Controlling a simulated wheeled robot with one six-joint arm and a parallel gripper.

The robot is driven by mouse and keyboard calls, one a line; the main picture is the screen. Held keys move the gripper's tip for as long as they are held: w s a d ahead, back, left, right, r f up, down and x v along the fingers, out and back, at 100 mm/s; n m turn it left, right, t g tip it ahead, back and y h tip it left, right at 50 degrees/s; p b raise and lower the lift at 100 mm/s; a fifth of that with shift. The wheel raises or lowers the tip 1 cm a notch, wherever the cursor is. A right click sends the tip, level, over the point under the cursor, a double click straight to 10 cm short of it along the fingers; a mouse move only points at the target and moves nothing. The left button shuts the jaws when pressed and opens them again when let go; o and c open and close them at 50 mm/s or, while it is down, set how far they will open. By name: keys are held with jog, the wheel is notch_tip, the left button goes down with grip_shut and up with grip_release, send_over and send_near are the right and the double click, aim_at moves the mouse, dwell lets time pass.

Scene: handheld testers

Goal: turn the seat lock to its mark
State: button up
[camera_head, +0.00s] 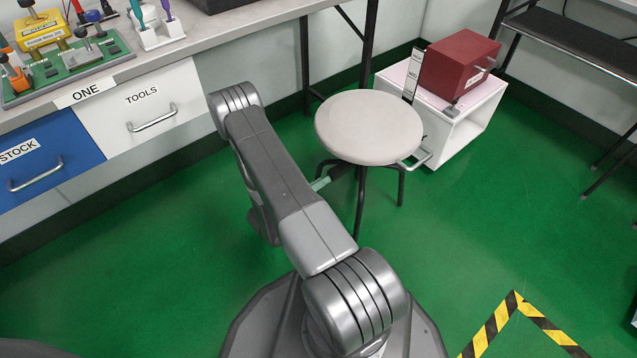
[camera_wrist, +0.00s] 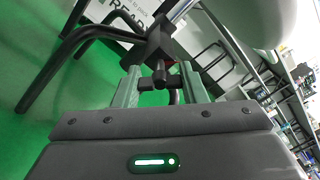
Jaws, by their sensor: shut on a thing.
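The stool has a round pale seat (camera_head: 369,127) on dark legs. In the wrist view its shiny post (camera_wrist: 181,10) runs down into a black hub above the seat lock. The seat lock (camera_wrist: 160,80) is a small black cross-shaped handle between my two pale green fingers. My gripper (camera_wrist: 160,73) is shut on it, with a finger on each side. In the head view my gripper (camera_head: 321,184) shows only as a green finger under the seat's left edge, and the lock itself cannot be made out. I cannot make out the lock's mark.
A white open box (camera_head: 465,135) with a red case (camera_head: 458,65) stands behind the stool at right. The workbench with a drawer marked TOOLS (camera_head: 142,108) is at left. Green floor is clear around the stool's front; black-yellow tape (camera_head: 494,325) lies at lower right.

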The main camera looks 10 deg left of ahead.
jog(key=n, duration=0.4)
jog(key=shift+n, duration=0.3)
jog(key=shift+n+p, duration=0.35)
jog(key=shift+n, duration=1.55)
jog(key=o, duration=1)
jog(key=shift+s+a, duration=0.1)
jog(key=p+v, duration=0.3)
jog(key=v, duration=1)
jog(key=shift+s+a, duration=0.2)
jog(key=shift+s, duration=0.05)
jog(key=b+x, duration=0.3)
jog(key=x, duration=1.1)
